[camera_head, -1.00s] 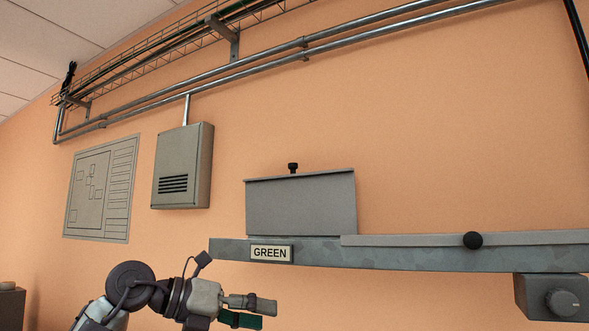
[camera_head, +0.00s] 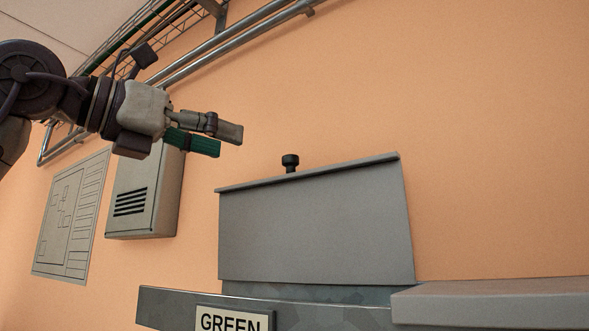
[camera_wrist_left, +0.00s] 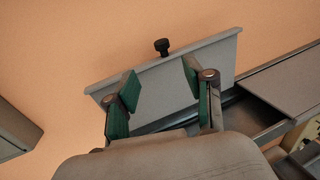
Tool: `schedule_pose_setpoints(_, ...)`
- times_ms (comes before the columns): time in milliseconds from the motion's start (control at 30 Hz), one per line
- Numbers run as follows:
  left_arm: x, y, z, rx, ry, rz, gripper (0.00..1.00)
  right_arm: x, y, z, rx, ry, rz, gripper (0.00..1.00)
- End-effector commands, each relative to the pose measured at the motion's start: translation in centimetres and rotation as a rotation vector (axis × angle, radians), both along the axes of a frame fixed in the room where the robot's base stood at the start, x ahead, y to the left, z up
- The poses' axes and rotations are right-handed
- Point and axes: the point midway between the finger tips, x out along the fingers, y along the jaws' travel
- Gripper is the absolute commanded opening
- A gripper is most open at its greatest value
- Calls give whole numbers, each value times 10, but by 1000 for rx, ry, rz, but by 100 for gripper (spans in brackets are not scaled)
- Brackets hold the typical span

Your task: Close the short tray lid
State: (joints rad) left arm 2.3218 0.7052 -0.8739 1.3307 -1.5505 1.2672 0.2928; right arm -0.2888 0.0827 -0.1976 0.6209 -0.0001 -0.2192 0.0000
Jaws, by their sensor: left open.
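The short tray lid (camera_head: 315,225) is a grey plate that stands raised, nearly upright, above the tray (camera_head: 160,306). A black knob (camera_head: 290,162) sticks up behind its top edge. My left gripper (camera_head: 230,143) is up and to the left of the lid's top edge in the head view, apart from it. In the left wrist view my open left gripper (camera_wrist_left: 162,85) has its two green-padded fingers spread, with the lid (camera_wrist_left: 172,85) and its knob (camera_wrist_left: 162,46) beyond them. Nothing is between the fingers. My right gripper is not in view.
A GREEN label (camera_head: 232,321) is on the tray's front. A long closed lid (camera_head: 490,298) lies flat to the right. A grey wall box (camera_head: 146,197), a wall panel (camera_head: 72,215) and pipes (camera_head: 240,38) are on the orange wall. The space above the lid is clear.

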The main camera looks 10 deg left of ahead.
Motion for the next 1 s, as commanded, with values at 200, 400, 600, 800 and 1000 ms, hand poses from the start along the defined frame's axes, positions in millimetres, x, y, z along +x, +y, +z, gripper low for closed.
schedule_pose_setpoints(200,32,-25,2,4,6,-2,53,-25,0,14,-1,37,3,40)
schedule_pose_setpoints(400,66,-50,2,3,5,-3,53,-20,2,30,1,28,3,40)
schedule_pose_setpoints(600,92,-70,2,1,5,-2,53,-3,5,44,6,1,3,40)
schedule_pose_setpoints(800,104,-79,0,0,4,-2,53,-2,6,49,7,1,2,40)
schedule_pose_setpoints(1000,106,-80,-1,0,3,-1,53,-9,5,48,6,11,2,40)
